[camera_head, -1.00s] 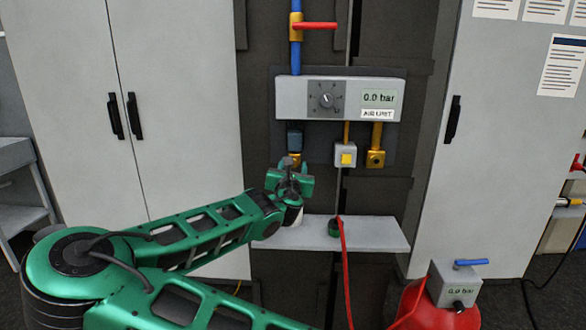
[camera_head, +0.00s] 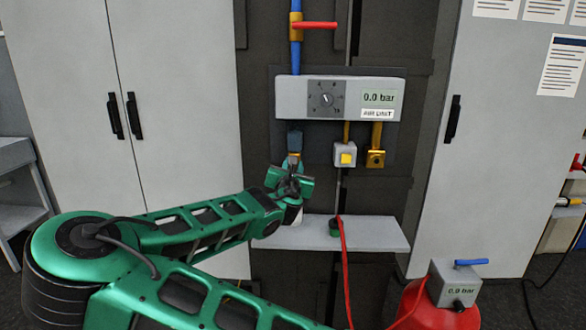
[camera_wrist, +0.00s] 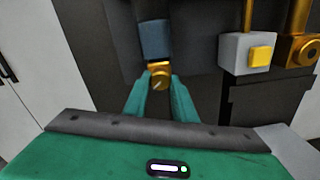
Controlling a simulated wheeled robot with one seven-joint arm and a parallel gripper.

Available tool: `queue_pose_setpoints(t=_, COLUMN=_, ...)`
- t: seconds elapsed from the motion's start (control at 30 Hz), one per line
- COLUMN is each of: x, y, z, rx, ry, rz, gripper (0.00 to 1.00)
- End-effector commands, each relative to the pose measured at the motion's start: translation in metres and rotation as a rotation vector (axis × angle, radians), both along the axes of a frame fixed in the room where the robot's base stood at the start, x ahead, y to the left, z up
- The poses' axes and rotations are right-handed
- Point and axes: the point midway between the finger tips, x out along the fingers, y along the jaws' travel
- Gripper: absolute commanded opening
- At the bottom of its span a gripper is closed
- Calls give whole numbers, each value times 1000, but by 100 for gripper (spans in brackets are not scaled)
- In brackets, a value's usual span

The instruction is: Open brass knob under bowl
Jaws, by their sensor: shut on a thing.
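The blue-grey bowl (camera_head: 294,140) hangs under the left end of the air unit (camera_head: 300,84) and shows close up in the wrist view (camera_wrist: 155,40). The brass knob (camera_wrist: 159,77) sits directly below the bowl, with a slot-like mark on its face. My gripper (camera_wrist: 158,88) reaches it from the front, with one green finger on each side, shut on the knob. In the head view my gripper (camera_head: 291,179) is just under the bowl and hides much of the knob.
A grey shelf (camera_head: 375,234) lies below my gripper, with a red hose running over it. A yellow-button box (camera_head: 345,155) and a brass fitting (camera_head: 376,158) hang to the right. The unit display (camera_head: 379,97) reads 0.0 bar. A red tank (camera_head: 425,308) stands at lower right.

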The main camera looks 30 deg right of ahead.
Motion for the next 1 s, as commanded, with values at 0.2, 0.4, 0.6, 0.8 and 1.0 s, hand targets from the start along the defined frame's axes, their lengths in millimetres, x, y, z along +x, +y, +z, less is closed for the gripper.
queue_pose_setpoints(t=0.2, x=-2, y=-1, z=-2, rx=157, ry=-98, rz=-5, gripper=2)
queue_pose_setpoints(t=0.4, x=-2, y=-2, z=-3, rx=315, ry=-204, rz=-7, gripper=2)
queue_pose_setpoints(t=0.6, x=-3, y=-3, z=-2, rx=473, ry=-311, rz=-9, gripper=2)
queue_pose_setpoints(t=0.8, x=-3, y=-3, z=-3, rx=629, ry=-416, rz=-11, gripper=2)
queue_pose_setpoints(t=1.0, x=-3, y=-3, z=-4, rx=787, ry=-522, rz=-13, gripper=2)
